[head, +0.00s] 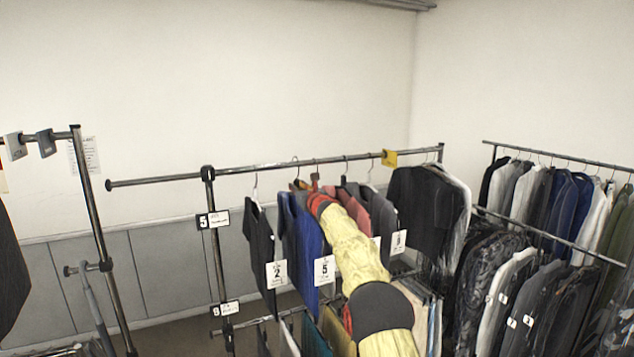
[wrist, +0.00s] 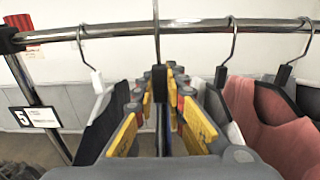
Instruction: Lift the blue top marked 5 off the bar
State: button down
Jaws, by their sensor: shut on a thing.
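The blue top marked 5 (head: 308,242) hangs below the rail (head: 275,167), with a white tag reading 5 (head: 325,270) at its front. In the wrist view, my gripper (wrist: 162,88) is shut on the black neck of a hanger (wrist: 159,84), whose metal hook rises straight up in front of the bar (wrist: 190,28). The hook's top is cut off, so I cannot tell whether it rests on the bar. In the head view, my gripper (head: 314,187) is at the top's hanger, just under the rail. My arm hides part of the garments behind.
A black top with tag 2 (head: 261,243) hangs close on the left. Reddish (head: 357,212) and dark garments (head: 424,210) hang close on the right. A yellow marker (head: 389,158) sits on the rail. The rail's left end is bare. Another full rack (head: 560,159) stands far right.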

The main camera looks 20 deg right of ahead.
jog(key=shift+s+a+f+b, duration=0.1)
jog(key=shift+s+f+b, duration=0.15)
jog(key=shift+s+b, duration=0.15)
jog(key=shift+s+f+b, duration=0.15)
jog(key=shift+s+b, duration=0.45)
jog(key=shift+b, duration=0.3)
jog(key=s+b, duration=0.9)
jog(key=s, duration=0.6)
jog(key=shift+s+d, duration=0.2)
jog(key=s, duration=2)
jog(key=shift+s+d+r+b, duration=0.2)
jog(key=shift+s+d+b, duration=0.1)
